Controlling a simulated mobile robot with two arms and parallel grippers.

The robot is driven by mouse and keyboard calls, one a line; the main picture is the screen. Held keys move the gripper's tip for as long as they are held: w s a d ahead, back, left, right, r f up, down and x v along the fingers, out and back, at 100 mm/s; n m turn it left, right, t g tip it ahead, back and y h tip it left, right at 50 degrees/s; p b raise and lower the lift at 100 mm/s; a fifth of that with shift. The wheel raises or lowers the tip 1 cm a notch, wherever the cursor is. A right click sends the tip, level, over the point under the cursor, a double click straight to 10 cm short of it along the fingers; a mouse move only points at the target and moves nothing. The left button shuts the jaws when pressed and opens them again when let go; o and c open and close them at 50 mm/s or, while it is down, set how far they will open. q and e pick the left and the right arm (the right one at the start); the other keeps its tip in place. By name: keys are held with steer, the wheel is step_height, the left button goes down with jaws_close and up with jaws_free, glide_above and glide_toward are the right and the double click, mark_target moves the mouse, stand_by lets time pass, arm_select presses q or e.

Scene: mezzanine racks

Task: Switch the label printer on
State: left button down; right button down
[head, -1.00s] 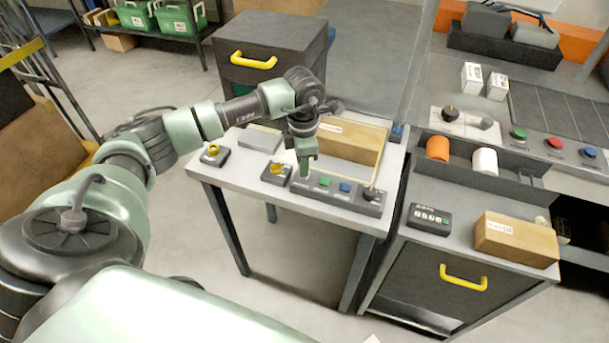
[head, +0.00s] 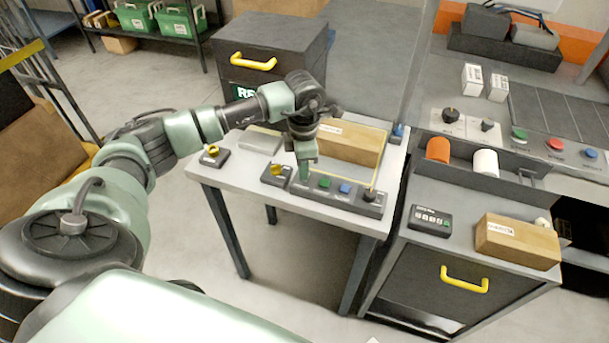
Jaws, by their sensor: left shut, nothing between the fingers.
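A grey control box (head: 338,198) lies along the front of a white table, with a green button (head: 324,182), a blue button (head: 345,188) and a black knob (head: 369,196). My left gripper (head: 304,178) points down at the left end of this box, left of the green button. It is shut and empty; its tips hide the part of the box under them, and I cannot tell whether they touch it. No label readable here tells which device is the label printer. My right gripper is not in view.
The white table (head: 225,184) also bears two small boxes with yellow knobs (head: 211,151) (head: 277,171), a grey slab (head: 261,139) and a cardboard box (head: 348,144) behind my gripper. A dark keypad device (head: 430,220) and another carton (head: 517,241) sit on the cabinet at right.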

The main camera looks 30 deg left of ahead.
arm_select(q)
steer(key=shift+r+p, duration=1.7)
steer(key=shift+r, duration=1.6)
